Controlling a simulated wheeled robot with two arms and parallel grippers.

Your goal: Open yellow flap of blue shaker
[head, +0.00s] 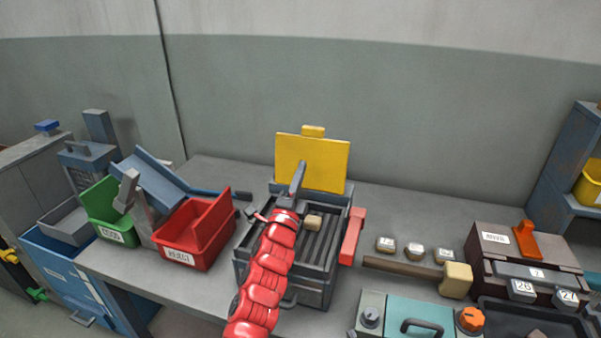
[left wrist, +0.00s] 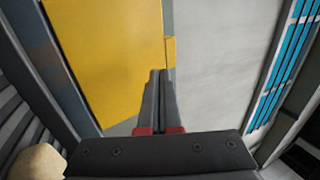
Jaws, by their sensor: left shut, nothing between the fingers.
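The yellow flap (head: 325,165) stands upright at the back edge of the dark blue-grey shaker (head: 318,292), with a small yellow tab on its top edge. The shaker's ridged inside is exposed. My left gripper (head: 302,168) is shut and empty, its fingers pointing up in front of the flap. In the left wrist view the shut fingers (left wrist: 160,76) overlap the edge of the flap (left wrist: 105,50) near its tab. I cannot tell whether they touch it. My red arm hides the shaker's left front. My right gripper is out of view.
A tan block (head: 314,222) shows over the shaker's grooves. Red (head: 190,245) and green (head: 105,225) bins stand left. A red piece (head: 352,235) is at the shaker's right side. A mallet (head: 455,279) and several small labelled pieces lie further right. The back right table is clear.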

